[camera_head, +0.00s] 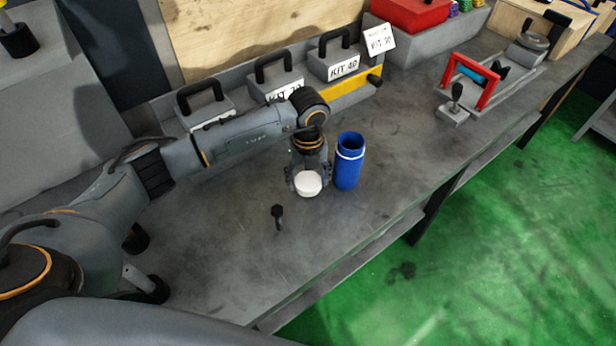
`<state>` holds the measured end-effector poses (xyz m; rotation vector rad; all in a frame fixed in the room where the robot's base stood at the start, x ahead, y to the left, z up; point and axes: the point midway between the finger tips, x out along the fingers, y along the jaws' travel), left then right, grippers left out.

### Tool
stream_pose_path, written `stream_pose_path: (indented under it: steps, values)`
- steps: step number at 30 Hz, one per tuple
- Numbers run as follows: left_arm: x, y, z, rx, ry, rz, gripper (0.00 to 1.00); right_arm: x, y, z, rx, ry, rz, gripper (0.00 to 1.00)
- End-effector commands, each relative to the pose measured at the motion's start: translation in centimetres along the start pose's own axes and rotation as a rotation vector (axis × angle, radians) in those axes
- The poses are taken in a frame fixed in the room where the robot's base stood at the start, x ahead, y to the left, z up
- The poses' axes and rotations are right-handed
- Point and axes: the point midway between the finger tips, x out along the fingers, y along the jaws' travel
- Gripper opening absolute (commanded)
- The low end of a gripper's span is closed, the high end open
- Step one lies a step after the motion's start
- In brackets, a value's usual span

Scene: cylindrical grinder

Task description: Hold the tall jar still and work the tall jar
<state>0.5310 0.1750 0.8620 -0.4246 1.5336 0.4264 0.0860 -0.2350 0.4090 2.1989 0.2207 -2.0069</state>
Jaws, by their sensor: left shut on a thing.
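The tall jar (347,172) is a blue cylinder with a white ring near its top. It stands upright on the grey workbench, and its top looks open and dark. My left gripper (307,178) is just left of the jar, pointing down. It is shut on a round white lid (308,184), with a finger on each side of it. I cannot tell whether the lid touches the bench. My right gripper is not in view.
A small black part (278,214) lies on the workbench (240,265) in front of the lid. Grey kit boxes (338,62) with black handles line the back. A red-framed fixture (474,80) and a joystick (455,103) stand to the right. The bench front is mostly clear.

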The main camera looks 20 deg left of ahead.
Motion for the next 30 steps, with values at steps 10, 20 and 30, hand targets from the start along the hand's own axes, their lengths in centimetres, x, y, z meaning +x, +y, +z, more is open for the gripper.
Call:
stream_pose_path:
  steps: [10, 20, 30]
  values:
    - [0.9, 0.0, 0.1, 0.0, -0.002, -0.001, 0.28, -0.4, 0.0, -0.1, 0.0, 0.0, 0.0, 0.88]
    - [1.2, 0.0, 0.1, -0.001, -0.002, -0.001, 0.76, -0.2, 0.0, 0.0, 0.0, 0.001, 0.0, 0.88]
    - [0.0, -0.1, 0.1, 0.0, -0.005, -0.005, 0.76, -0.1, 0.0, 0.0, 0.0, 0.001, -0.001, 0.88]
